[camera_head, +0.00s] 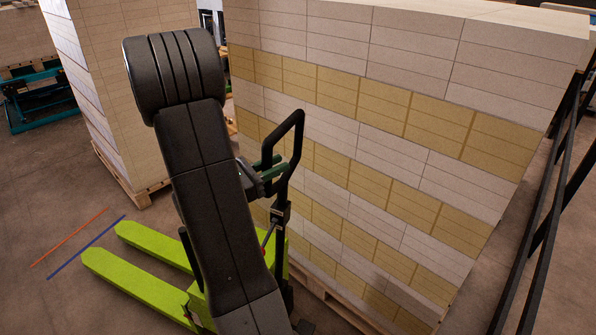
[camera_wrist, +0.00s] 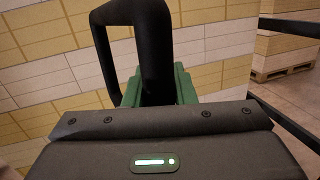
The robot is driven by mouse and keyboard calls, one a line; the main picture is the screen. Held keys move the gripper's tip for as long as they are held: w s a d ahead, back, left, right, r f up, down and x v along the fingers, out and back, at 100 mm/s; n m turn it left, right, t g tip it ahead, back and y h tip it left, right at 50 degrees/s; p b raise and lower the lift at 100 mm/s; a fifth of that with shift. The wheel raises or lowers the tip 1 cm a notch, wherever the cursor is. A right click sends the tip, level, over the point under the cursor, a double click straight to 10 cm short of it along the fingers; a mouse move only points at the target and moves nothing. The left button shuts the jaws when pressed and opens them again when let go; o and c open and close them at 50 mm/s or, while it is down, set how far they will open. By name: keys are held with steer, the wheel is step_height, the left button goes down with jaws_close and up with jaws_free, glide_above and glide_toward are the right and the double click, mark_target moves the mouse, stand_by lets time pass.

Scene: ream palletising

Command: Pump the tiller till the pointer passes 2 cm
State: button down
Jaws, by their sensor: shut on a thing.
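A lime-green pallet truck (camera_head: 150,246) stands on the floor, its two forks pointing left. Its black tiller (camera_head: 298,130) rises upright with a loop handle at the top. My gripper (camera_head: 270,172) is shut on one side of this loop. In the wrist view the green fingers of my gripper (camera_wrist: 160,88) sit on both sides of the black tiller bar (camera_wrist: 152,40). My arm hides part of the truck's body. I cannot make out a pointer or a centimetre scale in either view.
A tall stack of white and yellow ream boxes (camera_head: 400,110) on a pallet stands close behind the tiller. Another stack (camera_head: 120,80) is at the back left. Dark rails (camera_head: 545,220) run along the right. An orange line (camera_head: 70,237) and a blue line (camera_head: 87,246) mark clear floor.

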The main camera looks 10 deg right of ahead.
steer(key=shift+w+a+r, duration=0.15)
steer(key=shift+w+a, duration=0.4)
steer(key=shift+a, duration=0.35)
steer(key=c, duration=1.2)
jaws_free()
steer(key=b+v, duration=0.3)
steer(key=v, duration=1)
steer(key=shift+s+a, duration=0.25)
steer(key=shift+a, duration=0.1)
